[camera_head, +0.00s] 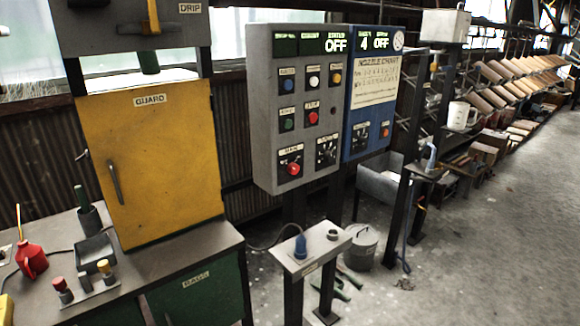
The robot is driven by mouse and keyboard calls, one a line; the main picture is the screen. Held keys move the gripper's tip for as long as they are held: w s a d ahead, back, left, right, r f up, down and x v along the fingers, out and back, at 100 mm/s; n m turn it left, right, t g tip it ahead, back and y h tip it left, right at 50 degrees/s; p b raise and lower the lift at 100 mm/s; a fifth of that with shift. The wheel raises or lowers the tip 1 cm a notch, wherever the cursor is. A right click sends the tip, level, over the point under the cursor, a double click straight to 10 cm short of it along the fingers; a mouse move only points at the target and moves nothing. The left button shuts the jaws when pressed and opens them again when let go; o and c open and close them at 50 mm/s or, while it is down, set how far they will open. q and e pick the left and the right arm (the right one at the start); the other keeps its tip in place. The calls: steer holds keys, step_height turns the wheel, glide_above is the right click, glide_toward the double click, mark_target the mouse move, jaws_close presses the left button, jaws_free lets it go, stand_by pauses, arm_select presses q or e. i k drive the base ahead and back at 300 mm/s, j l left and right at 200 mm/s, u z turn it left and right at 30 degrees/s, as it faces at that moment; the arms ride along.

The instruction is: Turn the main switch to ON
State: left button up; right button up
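The main switch (291,168) is a red rotary knob on a dark plate under a label that seems to read MAIN. It sits at the lower left of the grey control panel (262,110) in the head view. The exact angle of the knob is too small to tell. The display (336,43) at the top of the panel reads OFF. Neither of my grippers shows in this view.
A blue panel (362,145) with a chart adjoins on the right. The yellow GUARD door (160,165) stands left above a bench (190,262). A small stand (318,243) with a blue plug (301,246) is below the panel. Grey floor (470,250) lies open at right.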

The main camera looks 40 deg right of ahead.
mark_target(292, 168)
steer(key=z, duration=1.25)
